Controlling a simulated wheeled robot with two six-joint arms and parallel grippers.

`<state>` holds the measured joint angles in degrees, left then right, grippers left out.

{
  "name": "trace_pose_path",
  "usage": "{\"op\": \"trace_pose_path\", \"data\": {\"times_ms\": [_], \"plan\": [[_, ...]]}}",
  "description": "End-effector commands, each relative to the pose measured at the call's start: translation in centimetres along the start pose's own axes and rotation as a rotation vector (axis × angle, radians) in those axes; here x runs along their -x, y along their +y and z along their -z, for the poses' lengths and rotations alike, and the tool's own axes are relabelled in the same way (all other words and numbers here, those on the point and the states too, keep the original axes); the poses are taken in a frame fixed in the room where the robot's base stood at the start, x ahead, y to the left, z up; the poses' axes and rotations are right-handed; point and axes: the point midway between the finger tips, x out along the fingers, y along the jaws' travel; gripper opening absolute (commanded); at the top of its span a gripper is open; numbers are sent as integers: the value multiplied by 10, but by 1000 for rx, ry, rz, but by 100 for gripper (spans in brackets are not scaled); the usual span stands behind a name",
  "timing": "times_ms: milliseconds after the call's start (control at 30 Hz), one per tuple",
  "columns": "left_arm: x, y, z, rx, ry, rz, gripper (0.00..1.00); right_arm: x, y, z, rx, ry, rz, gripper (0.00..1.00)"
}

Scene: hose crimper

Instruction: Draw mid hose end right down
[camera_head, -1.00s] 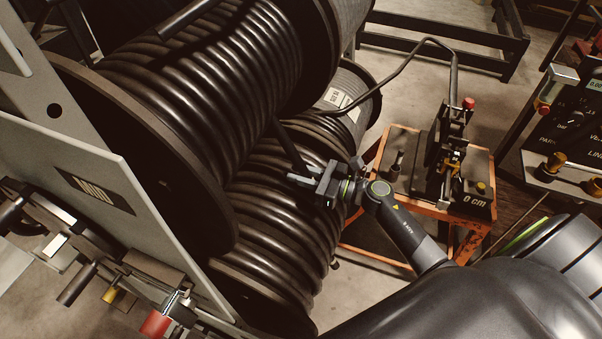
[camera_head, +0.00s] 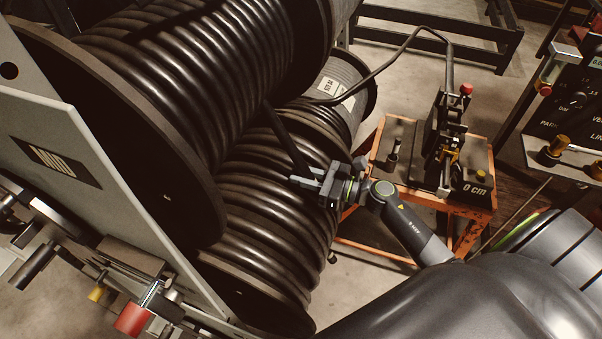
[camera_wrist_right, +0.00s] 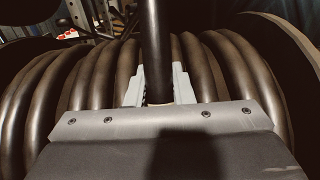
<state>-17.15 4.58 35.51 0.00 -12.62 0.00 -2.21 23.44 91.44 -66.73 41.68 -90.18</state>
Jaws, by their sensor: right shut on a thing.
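The mid reel (camera_head: 190,90) carries black hose in many turns, beside a panel with a "MID" label (camera_head: 55,161). A free black hose end (camera_head: 286,138) hangs down from this reel, in front of the lower reel's coils (camera_head: 270,210). My right gripper (camera_head: 306,183) is shut on the hose end, over the lower reel. In the right wrist view the hose (camera_wrist_right: 156,50) stands upright between the two fingers (camera_wrist_right: 158,90), with coils behind it. The very tip of the hose is hidden by the gripper. My left gripper is not in view.
An orange-framed cart (camera_head: 440,200) with a black crimping machine (camera_head: 445,135) and a "0 cm" display stands to the right. A control panel (camera_head: 570,110) is at the far right. A red-handled fitting (camera_head: 132,318) is at the lower left. Floor shows between the cart and reels.

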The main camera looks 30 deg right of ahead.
Motion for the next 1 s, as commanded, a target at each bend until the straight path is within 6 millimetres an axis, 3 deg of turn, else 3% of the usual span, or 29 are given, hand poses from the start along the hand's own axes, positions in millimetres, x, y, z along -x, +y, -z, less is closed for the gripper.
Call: {"op": "trace_pose_path", "data": {"times_ms": [100, 133, 267, 733, 867, 1000], "plan": [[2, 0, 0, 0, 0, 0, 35, -3, -2, -9, 6, -14, 1, 0], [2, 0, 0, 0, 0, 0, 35, -4, -2, -9, 6, -15, 1, 25], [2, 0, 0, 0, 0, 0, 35, -4, -2, -9, 6, -15, 0, 42], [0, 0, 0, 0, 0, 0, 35, 0, -1, -7, 4, -12, 0, 43], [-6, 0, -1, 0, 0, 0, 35, 13, -2, -4, 7, -10, 1, 43], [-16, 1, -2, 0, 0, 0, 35, 40, -1, -2, 6, -7, -1, 43]]}}
